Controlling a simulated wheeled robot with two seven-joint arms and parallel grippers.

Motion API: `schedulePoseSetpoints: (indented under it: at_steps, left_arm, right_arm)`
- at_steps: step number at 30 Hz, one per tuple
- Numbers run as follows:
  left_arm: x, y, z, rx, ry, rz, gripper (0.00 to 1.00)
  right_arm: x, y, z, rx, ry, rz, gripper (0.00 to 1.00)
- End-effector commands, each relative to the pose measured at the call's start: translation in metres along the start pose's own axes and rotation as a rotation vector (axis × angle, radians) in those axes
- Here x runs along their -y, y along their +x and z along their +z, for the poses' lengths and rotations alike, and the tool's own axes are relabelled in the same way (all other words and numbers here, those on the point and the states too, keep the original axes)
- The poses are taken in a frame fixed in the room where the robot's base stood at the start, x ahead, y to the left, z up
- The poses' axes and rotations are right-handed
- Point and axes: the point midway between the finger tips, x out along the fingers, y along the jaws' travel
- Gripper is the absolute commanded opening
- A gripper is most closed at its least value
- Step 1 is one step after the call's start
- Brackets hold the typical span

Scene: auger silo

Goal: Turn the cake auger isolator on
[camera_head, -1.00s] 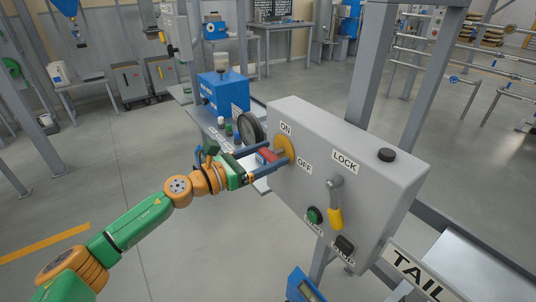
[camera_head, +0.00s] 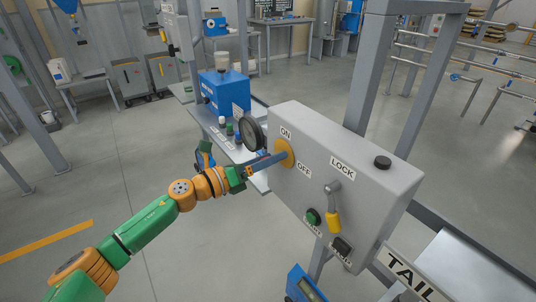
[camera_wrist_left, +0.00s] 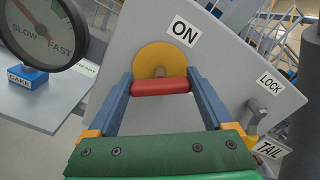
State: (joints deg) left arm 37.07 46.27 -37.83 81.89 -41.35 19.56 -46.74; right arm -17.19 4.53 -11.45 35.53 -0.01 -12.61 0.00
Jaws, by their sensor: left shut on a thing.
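The grey isolator box (camera_head: 340,180) has a yellow disc (camera_head: 285,152) on its face, between an ON label (camera_head: 286,133) and an OFF label (camera_head: 304,170). In the left wrist view, the red handle (camera_wrist_left: 160,87) stands out from the yellow disc (camera_wrist_left: 165,59), below the ON label (camera_wrist_left: 185,31). My left gripper (camera_head: 274,159) is at the disc. In the left wrist view its blue fingers (camera_wrist_left: 160,90) sit against the two ends of the red handle, shut on it. In the head view the fingers hide the handle. My right gripper is not in view.
The box also carries a LOCK label (camera_head: 342,169), a lever with a yellow grip (camera_head: 333,222), a green button (camera_head: 313,216) and black knobs. A round gauge (camera_head: 254,134) and a blue unit (camera_head: 224,94) stand just behind my left gripper. Open floor lies left.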

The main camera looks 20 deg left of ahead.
Motion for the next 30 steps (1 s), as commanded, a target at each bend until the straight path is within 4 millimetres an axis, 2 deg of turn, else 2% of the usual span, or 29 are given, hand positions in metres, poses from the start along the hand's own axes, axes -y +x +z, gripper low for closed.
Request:
schedulePoseSetpoints:
  at_steps: [18, 30]
  left_arm:
    - [0.0, 0.0, 0.001, 0.0, -0.579, 0.0, 0.29]
    - [-0.002, 0.0, 0.0, 0.0, -0.854, 0.0, 0.29]
  right_arm:
    - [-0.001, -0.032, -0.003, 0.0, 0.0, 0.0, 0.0]
    - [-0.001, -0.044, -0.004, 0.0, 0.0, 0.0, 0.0]
